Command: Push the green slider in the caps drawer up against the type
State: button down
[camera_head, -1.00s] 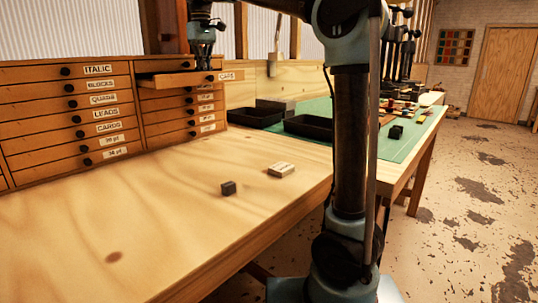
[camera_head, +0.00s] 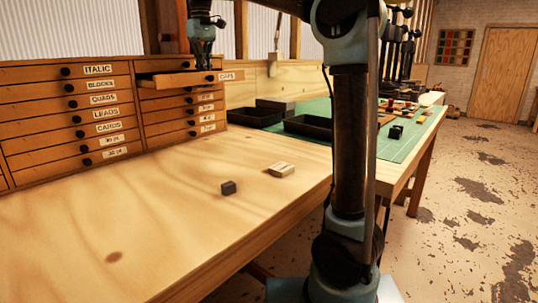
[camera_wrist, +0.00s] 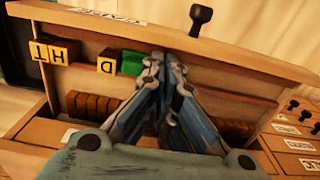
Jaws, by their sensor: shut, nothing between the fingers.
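The caps drawer (camera_head: 172,82) is pulled open at the top of the right cabinet column; its front wall (camera_wrist: 245,60) and knob are at the top of the wrist view. The green slider (camera_wrist: 129,61) lies in the drawer's compartment along the front wall. A yellow-faced type block marked D (camera_wrist: 106,63) is directly left of it. Blocks marked H and T (camera_wrist: 50,54) stand farther left, with a gap between. My gripper (camera_wrist: 160,58) is shut and empty, its tips just right of the slider; contact is unclear. In the head view my gripper (camera_head: 202,62) points down into the drawer.
Rows of brown blocks (camera_wrist: 95,105) fill another compartment nearer my wrist. Closed labelled drawers (camera_head: 75,118) surround the open one. A dark cube (camera_head: 228,188) and a pale block (camera_head: 281,170) lie on the bench. Black trays (camera_head: 308,126) stand to the right.

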jog(key=shift+w+d, duration=1.2)
jog(key=shift+w, duration=0.25)
dwell(0.6)
jog(key=shift+s+a, duration=0.25)
jog(key=shift+s, duration=0.1)
jog(key=shift+r, duration=3.5)
